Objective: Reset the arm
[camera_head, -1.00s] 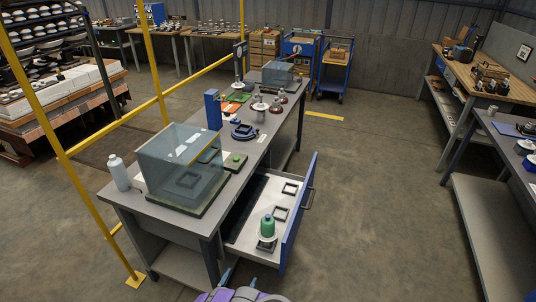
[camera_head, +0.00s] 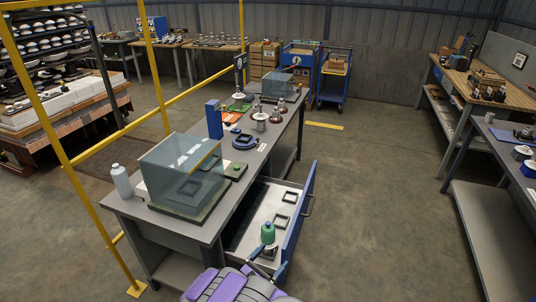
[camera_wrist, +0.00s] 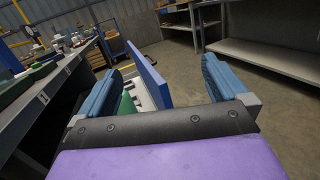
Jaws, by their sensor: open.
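My gripper (camera_head: 272,259) is open, at the front end of the open drawer (camera_head: 262,213). A green-topped insulator piece (camera_head: 268,233) stands upright in the drawer just beyond the fingers in the head view. In the wrist view my gripper's (camera_wrist: 160,78) two blue fingers are spread wide. The green piece (camera_wrist: 125,105) shows low between them, near the left finger and partly hidden by it. Nothing is seen clamped. I cannot tell whether a finger touches the piece.
The drawer's blue front (camera_head: 300,218) stands to the right of my gripper. The workbench (camera_head: 203,228) carries a glass box (camera_head: 183,172), a white bottle (camera_head: 121,181) and several insulators. Yellow railing (camera_head: 62,160) runs along the left. Open floor (camera_head: 375,210) lies to the right.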

